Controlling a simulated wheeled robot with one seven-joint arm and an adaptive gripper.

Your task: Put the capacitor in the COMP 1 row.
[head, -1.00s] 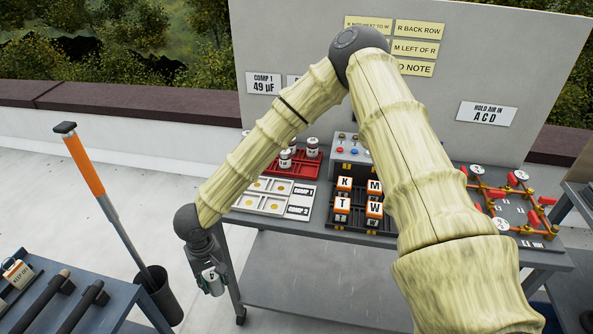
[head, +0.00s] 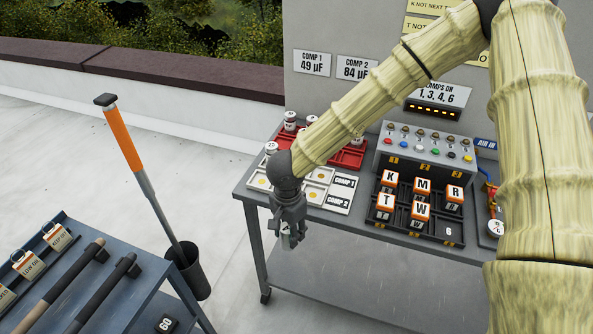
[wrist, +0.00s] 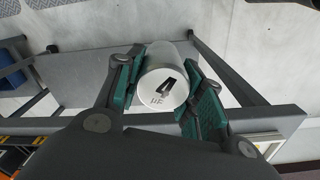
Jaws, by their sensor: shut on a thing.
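My gripper (head: 289,238) hangs in front of the left part of the bench's front edge in the head view. It is shut on a white round capacitor (wrist: 165,84). The wrist view shows its end marked "4 µF", between two green-padded fingers. The white tray (head: 314,197) lies on the bench just behind my gripper, with pale cells bearing yellow dots. Its right side carries the COMP 1 label (head: 345,182) at the back and the COMP 2 label (head: 338,201) at the front. My arm hides part of the tray.
A red tray (head: 349,157) with several white capacitors stands behind the white tray. Wall signs read COMP 1 49 µF (head: 312,63) and COMP 2 84 µF (head: 357,68). A black rack (head: 385,227) of lettered blocks stands to the right. A side cart (head: 75,270) is at lower left.

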